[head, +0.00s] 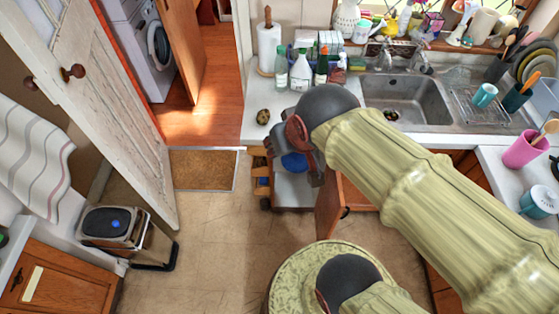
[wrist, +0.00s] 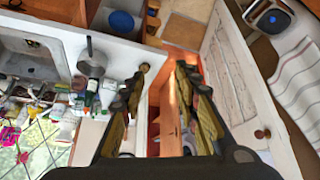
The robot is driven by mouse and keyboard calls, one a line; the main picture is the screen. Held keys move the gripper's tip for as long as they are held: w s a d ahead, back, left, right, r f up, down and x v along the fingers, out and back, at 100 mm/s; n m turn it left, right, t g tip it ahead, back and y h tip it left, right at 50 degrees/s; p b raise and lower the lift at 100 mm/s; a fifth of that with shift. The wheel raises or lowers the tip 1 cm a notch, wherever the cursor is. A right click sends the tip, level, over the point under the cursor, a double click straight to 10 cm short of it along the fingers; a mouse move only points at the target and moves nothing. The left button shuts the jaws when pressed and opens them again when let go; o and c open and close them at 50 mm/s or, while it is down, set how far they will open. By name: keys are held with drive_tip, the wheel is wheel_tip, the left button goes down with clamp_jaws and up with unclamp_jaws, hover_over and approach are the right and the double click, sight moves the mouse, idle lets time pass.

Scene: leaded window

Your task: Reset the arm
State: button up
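My arm reaches from the lower right of the head view to the upper left, over the floor and in front of the counter. Its dark wrist end is beside the counter's front edge, and my gripper's fingers cannot be made out there. In the wrist view my gripper (wrist: 160,76) shows two fingers spread well apart, with nothing held between them. A small brown round object (head: 263,116) sits on the counter's left end. It also shows in the wrist view (wrist: 145,67), near the tip of the left finger.
The counter (head: 258,92) carries bottles (head: 301,72), a paper roll (head: 269,47) and a sink (head: 408,97). Below it a cabinet door (head: 330,208) stands open near a blue round item (head: 294,162). A white door (head: 120,100) stands open at left. Floor (head: 215,225) is clear left of centre.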

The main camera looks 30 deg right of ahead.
drive_tip(key=shift+n+g+y, duration=0.4)
drive_tip(key=shift+n+y, duration=0.1)
drive_tip(key=shift+n, duration=0.3)
drive_tip(key=s+a, duration=0.3)
drive_tip(key=s, duration=0.1)
drive_tip(key=shift+s+a+r, duration=0.1)
drive_tip(key=shift+a+r, duration=0.15)
drive_tip(key=shift+r, duration=0.05)
